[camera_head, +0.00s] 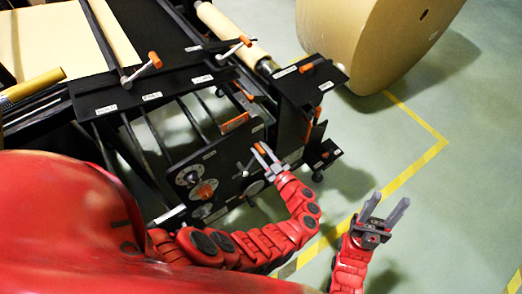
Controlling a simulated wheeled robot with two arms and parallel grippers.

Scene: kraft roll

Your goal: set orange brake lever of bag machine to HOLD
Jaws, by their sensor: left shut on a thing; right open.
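The black bag machine (225,160) has a front panel with dials and small labels too small to read. My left gripper (264,158) is at the right part of this panel, shut on a small orange-tipped handle (259,147), which I take to be the orange brake lever. The fingers hide most of the lever, and I cannot tell which mark it points to. My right gripper (385,208) is open and empty, over the floor to the right of the machine.
Other orange-tipped handles stand on the machine's top, one at left (155,59) and one at centre (245,41). An orange knob (207,190) sits on the panel. A large kraft roll (375,40) stands behind. Green floor with yellow tape (420,160) is clear at right.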

